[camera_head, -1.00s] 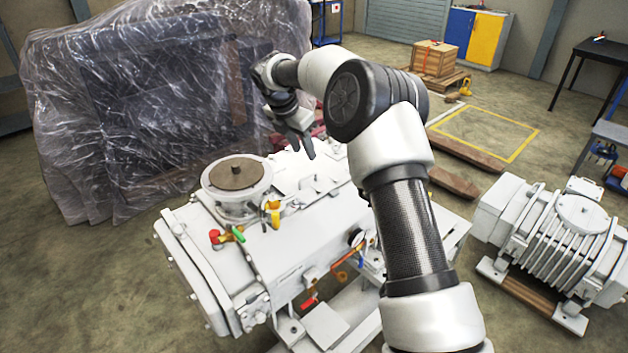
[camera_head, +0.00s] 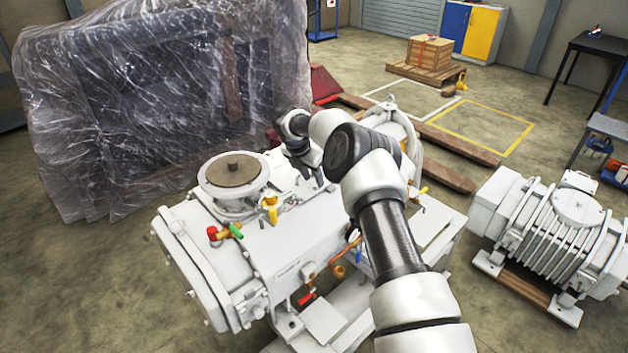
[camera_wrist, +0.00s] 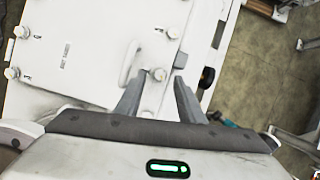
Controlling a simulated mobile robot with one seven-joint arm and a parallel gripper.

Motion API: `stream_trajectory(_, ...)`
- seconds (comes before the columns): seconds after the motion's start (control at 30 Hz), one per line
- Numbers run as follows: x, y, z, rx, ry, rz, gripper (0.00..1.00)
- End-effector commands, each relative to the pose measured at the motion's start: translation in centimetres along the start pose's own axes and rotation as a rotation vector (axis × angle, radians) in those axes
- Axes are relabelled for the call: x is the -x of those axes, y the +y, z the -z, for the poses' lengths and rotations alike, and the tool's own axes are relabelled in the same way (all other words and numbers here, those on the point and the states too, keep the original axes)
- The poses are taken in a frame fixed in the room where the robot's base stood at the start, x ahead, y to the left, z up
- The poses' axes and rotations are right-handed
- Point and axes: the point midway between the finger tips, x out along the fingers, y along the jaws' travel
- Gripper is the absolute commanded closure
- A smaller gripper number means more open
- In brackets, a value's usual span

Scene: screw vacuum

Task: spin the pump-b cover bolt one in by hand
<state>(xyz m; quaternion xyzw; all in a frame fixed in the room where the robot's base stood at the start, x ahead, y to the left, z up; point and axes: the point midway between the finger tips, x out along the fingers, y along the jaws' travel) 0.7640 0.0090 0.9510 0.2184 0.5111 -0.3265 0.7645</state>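A white cover plate (camera_wrist: 85,45) fills the upper left of the wrist view, with a raised handle (camera_wrist: 128,62) and bolts near its corners. One cover bolt (camera_wrist: 158,74) shows between my fingertips. My gripper (camera_wrist: 158,77) is open, one finger on each side of the near bolt. I cannot tell whether the fingers are down at its height or touch it. In the head view my gripper (camera_head: 313,180) hangs over the white pump's (camera_head: 290,240) top; the bolt is hidden there.
A round port with a brown disc (camera_head: 232,172), a yellow fitting (camera_head: 269,209) and a red-green valve (camera_head: 222,233) stand left of my gripper. A plastic-wrapped machine (camera_head: 160,100) is behind. A second white pump (camera_head: 550,235) stands right.

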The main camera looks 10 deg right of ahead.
Motion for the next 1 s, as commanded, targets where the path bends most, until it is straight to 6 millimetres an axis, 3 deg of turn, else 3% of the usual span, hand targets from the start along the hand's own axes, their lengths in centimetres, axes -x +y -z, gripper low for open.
stream_trajectory(0.2, -1.9, 0.0, 0.0, 0.0, -0.001, 0.0, 0.65)
stream_trajectory(0.5, -2.1, 0.0, 0.0, 0.0, -0.001, 0.0, 0.65)
stream_trajectory(0.73, -2.1, 0.0, 0.0, 0.0, -0.001, 0.0, 1.0)
stream_trajectory(1.0, -2.8, 0.2, 0.2, -0.081, -0.004, 0.033, 1.0)
